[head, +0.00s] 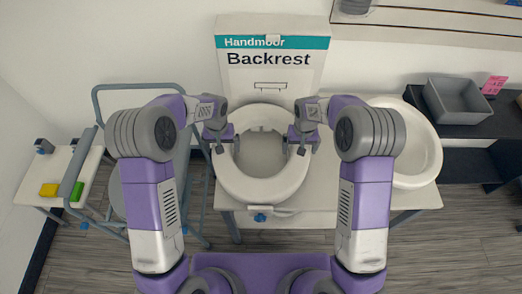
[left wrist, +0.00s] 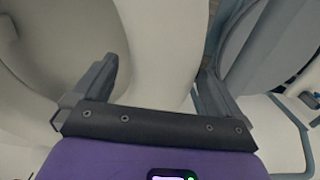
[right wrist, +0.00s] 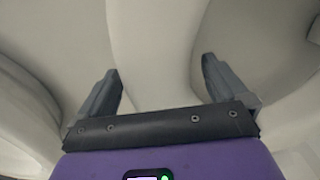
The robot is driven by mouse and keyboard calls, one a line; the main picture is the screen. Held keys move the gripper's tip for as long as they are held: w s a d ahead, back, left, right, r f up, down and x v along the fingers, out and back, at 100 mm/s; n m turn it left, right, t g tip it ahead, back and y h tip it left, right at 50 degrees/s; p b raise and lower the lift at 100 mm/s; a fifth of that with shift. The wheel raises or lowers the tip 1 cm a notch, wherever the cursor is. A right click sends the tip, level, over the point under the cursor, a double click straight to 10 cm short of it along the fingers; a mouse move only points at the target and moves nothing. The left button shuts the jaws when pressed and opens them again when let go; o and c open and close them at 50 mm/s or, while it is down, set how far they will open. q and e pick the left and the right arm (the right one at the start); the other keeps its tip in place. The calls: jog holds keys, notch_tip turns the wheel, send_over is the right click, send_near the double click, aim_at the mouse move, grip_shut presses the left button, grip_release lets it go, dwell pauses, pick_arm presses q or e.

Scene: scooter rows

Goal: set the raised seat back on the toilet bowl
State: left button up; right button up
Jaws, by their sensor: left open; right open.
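The raised seat (head: 262,189), a thick white ring with a white front tab and a blue knob (head: 260,217), stands on the pale bench, left of the white toilet bowl (head: 433,155). My left gripper (head: 222,148) is open at the seat's left side; in the left wrist view the white seat wall (left wrist: 162,60) lies between its fingers. My right gripper (head: 301,149) is open at the right side; in the right wrist view the seat wall (right wrist: 160,60) lies between its fingers. I cannot tell whether any finger touches the seat. My right arm hides part of the bowl.
A white Backrest board (head: 272,70) stands against the wall behind the seat. A grey-blue metal frame (head: 97,105) and a small side table (head: 45,165) are at the left. A grey bin (head: 457,103) sits on a dark shelf at the right. Bare bench (head: 320,195) lies between seat and bowl.

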pick_arm(q)
jog(key=shift+f, duration=1.15)
pick_arm(e)
jog(key=shift+f, duration=1.2)
pick_arm(q)
jog(key=c, duration=1.7)
pick_arm(e)
jog(key=c, duration=1.7)
pick_arm(q)
jog(key=shift+o, duration=0.2)
jog(key=shift+r, duration=0.1)
pick_arm(e)
jog(key=shift+o, duration=0.2)
jog(key=shift+r, duration=0.1)
